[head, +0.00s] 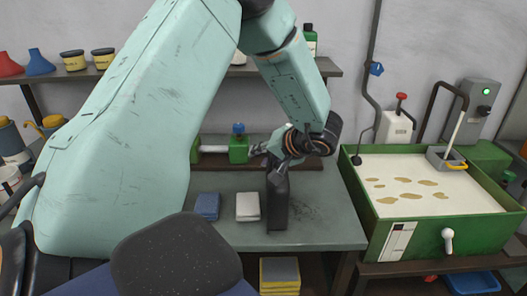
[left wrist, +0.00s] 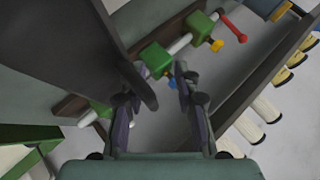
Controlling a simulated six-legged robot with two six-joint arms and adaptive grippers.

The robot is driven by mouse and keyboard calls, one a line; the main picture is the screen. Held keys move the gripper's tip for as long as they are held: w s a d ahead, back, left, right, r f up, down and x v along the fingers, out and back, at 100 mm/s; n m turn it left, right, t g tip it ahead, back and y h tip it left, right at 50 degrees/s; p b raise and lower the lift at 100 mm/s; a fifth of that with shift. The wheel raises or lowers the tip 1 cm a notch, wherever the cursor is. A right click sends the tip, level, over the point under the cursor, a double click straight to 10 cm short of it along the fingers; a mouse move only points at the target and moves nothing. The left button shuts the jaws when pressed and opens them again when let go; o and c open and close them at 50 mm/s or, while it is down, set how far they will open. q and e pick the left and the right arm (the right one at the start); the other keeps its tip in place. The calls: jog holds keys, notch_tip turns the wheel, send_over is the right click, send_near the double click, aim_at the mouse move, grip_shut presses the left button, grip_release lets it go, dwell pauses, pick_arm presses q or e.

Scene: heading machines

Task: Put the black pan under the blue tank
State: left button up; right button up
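The black pan (head: 278,208) stands on edge on the grey-green bench, a narrow dark upright slab in the head view. In the left wrist view the pan (left wrist: 62,38) fills the upper left, its rounded end between the fingers. My left gripper (head: 264,156) is at the pan's top edge. In the left wrist view the left gripper (left wrist: 158,88) has its fingers apart, with a gap between the pan and the right finger. No blue tank is clearly visible; the tank (head: 458,240) at right is green, with pale liquid. My right gripper is not in view.
On the bench (head: 325,232) lie a blue cloth stack (head: 207,206) and a white stack (head: 247,206) left of the pan. Behind stands a green-ended pipe assembly (head: 238,150). A blue tub (head: 472,284) sits below the green tank. A shelf (head: 328,67) runs above.

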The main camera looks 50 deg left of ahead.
pick_arm(q)
jog(key=shift+r, duration=0.1)
jog(key=p+v, duration=0.1)
jog(key=v, duration=1.1)
